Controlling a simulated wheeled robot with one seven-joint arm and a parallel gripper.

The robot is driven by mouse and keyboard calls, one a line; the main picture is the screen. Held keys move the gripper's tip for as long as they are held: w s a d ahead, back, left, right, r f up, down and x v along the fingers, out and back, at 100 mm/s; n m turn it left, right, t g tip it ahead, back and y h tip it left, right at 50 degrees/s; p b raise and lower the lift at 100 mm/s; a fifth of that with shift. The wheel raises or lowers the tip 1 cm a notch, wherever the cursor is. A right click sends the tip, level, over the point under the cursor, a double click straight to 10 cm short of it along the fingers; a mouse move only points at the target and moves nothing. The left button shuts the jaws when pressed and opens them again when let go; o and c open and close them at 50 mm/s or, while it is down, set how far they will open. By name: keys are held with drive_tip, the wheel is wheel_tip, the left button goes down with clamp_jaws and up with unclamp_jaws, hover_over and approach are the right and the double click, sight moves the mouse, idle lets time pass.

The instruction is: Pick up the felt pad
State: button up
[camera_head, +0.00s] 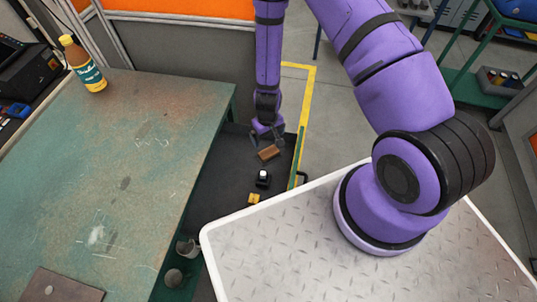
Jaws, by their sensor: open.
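A small brown rectangular piece (269,153), which I take for the felt pad, lies on a dark surface (238,167) beside the green table. My gripper (266,138) points down just above and behind it, close to its far edge. The gripper is open with nothing seen between its fingers. The fingers are small and dark here, and I cannot tell whether they touch the pad.
A black-and-white item (263,177) and a yellow item (254,198) lie nearer on the dark surface. The worn green table (150,160) borders it on the left, with a bottle (84,65) at its back.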

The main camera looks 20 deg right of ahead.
hover_over(269, 152)
drive_tip(key=f, duration=0.5)
drive_tip(key=shift+w+a, duration=0.1)
drive_tip(key=shift+w, duration=0.2)
drive_tip(key=shift+s+f, duration=0.15)
drive_tip(key=shift+f, duration=1.25)
drive_tip(key=shift+s+f, duration=0.15)
drive_tip(key=shift+f, duration=1.2)
drive_tip(key=c, duration=0.8)
drive_tip(key=shift+r, duration=0.1)
drive_tip(key=shift+r, duration=4.95)
